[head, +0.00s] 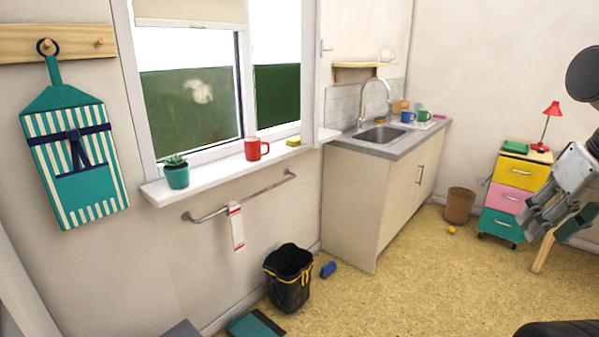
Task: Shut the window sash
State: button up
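The window (188,100) is in the left wall, with a white frame and a pale blind at its top. Its sash (311,85) is at the right side, seen almost edge-on, and stands swung open into the room. A small handle (324,46) shows on it. The sash's lower end is above the right part of the white sill (215,168). My gripper (536,222) is at the far right, well away from the window. Its grey fingers point down and left, with nothing visible in them; their opening is unclear.
On the sill stand a potted plant (176,172), a red mug (256,149) and a yellow sponge (293,141), the sponge close to the sash. Below are a towel rail (245,202) and a black bin (288,278). A sink counter (375,200) stands right of the window. The middle floor is mostly clear.

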aim_at(312, 10)
jog(key=i+l+u, duration=0.2)
jog(key=l, duration=0.15)
jog(key=i+l+u, duration=0.15)
jog(key=l, duration=0.25)
jog(key=i+l+u, duration=0.2)
jog(key=l, duration=0.2)
jog(key=i+l+u, duration=0.2)
jog(key=l, duration=0.2)
jog(key=i+l+u, duration=0.4)
jog(key=i+l, duration=0.45)
jog(key=l, duration=0.1)
